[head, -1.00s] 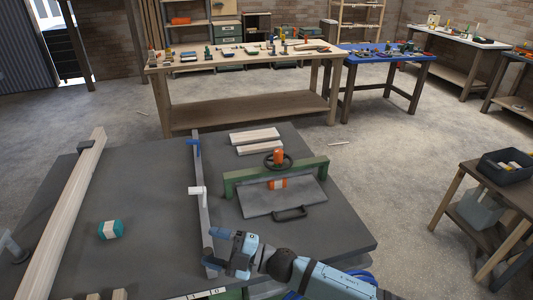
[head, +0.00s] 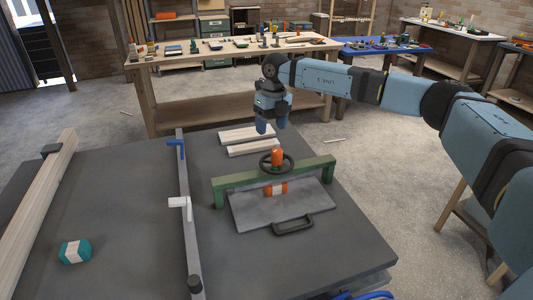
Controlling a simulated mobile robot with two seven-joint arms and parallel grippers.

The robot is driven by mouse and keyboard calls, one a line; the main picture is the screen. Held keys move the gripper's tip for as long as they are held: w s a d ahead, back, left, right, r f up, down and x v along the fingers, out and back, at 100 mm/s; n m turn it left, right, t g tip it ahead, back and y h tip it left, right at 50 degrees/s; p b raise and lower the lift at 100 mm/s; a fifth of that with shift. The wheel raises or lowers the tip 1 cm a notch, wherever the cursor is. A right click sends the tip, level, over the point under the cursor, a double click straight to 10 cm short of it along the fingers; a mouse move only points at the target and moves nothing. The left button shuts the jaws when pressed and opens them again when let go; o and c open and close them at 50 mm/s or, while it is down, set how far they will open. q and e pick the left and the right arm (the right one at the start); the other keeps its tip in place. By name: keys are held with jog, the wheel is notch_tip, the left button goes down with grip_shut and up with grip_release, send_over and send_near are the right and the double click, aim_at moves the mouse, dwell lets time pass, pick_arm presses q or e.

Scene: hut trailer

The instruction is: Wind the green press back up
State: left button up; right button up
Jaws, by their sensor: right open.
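The green press (head: 232,180) stands on the dark grey table, its green beam spanning a flat grey plate (head: 290,206) with a black handle (head: 293,226) at the front. A black handwheel (head: 285,164) with an orange knob (head: 277,157) sits on top of the beam. An orange and white piece (head: 276,188) shows under the beam; whether the press touches it is unclear. My right gripper (head: 272,128) is open and empty, pointing down above and behind the handwheel, apart from it. My left gripper is not in view.
Two pale boards (head: 250,140) lie behind the press. A long rail with a blue clamp (head: 176,143) and a white block (head: 180,203) runs left of it. A teal wrapped piece (head: 75,251) and a long timber (head: 35,208) lie farther left.

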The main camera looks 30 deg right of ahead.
aim_at(277, 150)
jog(key=shift+h, duration=0.5)
jog(key=d+f, duration=0.1)
jog(key=f, duration=0.3)
jog(key=d+f, duration=0.1)
jog(key=f, duration=0.3)
jog(key=d+f, duration=0.1)
jog(key=f, duration=0.2)
jog(key=shift+w+f, duration=0.4)
jog(key=c, duration=0.9)
